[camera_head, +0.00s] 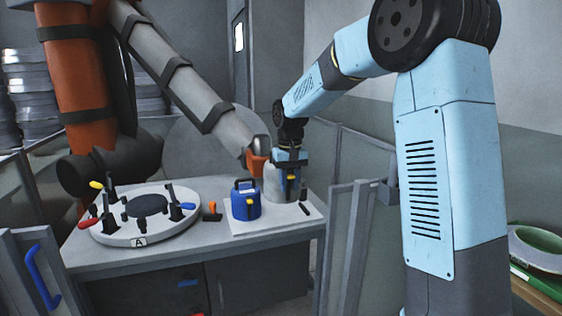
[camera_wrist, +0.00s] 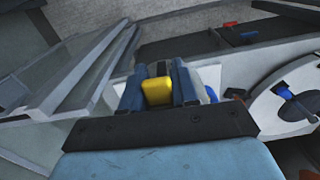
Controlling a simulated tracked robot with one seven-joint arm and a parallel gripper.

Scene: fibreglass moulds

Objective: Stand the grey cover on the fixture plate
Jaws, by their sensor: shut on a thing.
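The grey cover (camera_head: 273,186) is at the back right of the workbench, over the white mat, with a yellow part on its near side. My gripper (camera_head: 291,166) is at its top and shut on it. I cannot tell whether its base touches the mat. In the wrist view my gripper (camera_wrist: 158,88) has its dark blue jaws on both sides of a yellow block (camera_wrist: 157,92), with grey surface behind. The fixture plate (camera_head: 120,236) is a round, pale disc marked A at the left of the bench, with a dark centre and several clamps around it.
A blue container (camera_head: 245,203) stands on the white mat (camera_head: 262,227) left of the cover. An orange-handled tool (camera_head: 212,210) lies between mat and plate. An orange and grey robot arm (camera_head: 190,85) reaches over the bench from the left. Glass panels (camera_head: 345,230) stand to the right.

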